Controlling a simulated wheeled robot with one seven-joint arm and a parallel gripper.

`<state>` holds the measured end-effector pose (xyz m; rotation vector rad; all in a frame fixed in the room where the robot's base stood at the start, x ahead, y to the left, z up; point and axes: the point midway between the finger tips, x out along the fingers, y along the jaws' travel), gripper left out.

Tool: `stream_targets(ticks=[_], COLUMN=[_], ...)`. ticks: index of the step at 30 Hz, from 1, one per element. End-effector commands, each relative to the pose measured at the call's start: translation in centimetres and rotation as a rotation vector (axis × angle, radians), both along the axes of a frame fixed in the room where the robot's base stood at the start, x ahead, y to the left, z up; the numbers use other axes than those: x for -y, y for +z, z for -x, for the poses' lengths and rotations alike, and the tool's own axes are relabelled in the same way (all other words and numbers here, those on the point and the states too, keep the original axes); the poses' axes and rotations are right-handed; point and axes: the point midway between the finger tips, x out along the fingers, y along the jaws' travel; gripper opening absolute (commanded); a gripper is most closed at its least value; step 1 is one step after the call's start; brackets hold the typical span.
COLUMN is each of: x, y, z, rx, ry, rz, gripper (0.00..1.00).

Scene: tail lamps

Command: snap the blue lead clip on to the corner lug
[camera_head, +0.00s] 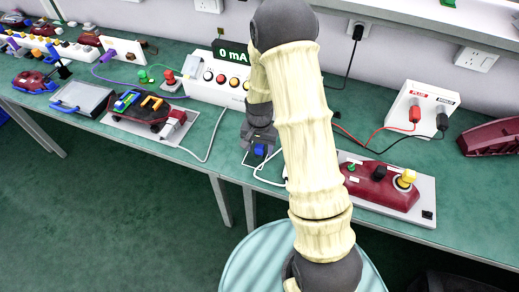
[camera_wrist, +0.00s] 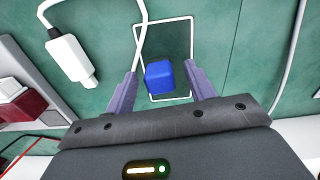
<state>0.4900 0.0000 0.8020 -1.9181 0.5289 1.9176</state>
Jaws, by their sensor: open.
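A blue block (camera_wrist: 159,77), seemingly the lead clip, rests on a dark pad (camera_wrist: 180,40) with a white outline. It also shows in the head view (camera_head: 259,150), just below my gripper (camera_head: 258,138). In the wrist view my gripper (camera_wrist: 160,70) is open, with one finger on each side of the block and visible gaps. A white lead (camera_wrist: 140,30) passes close by the block; where it joins is hidden. A small black piece (camera_head: 428,214) sits at the front right corner of the right lamp board; I cannot tell if it is the corner lug.
A red lamp (camera_head: 380,188) with green, black and yellow posts stands to the right. A dark lamp (camera_head: 145,110) with coloured pieces stands left. A meter box reading 0 mA (camera_head: 215,80) is behind. A white plug (camera_wrist: 68,55) lies left of the pad. The bench's front edge is close.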

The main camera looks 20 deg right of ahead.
Motion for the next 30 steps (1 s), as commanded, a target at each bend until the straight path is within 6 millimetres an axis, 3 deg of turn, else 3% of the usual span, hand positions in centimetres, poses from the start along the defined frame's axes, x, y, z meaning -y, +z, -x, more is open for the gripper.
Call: stream_targets(ticks=[7, 15, 24, 30], x=[0.0, 0.0, 0.0, 0.0], y=[0.0, 0.0, 0.3, 2.5], z=[0.0, 0.0, 0.0, -0.1], rx=[0.0, 0.0, 0.0, 0.003], ry=[0.0, 0.0, 0.0, 0.0], rz=[0.0, 0.0, 0.0, 0.001], gripper=[0.55, 0.07, 0.07, 0.07])
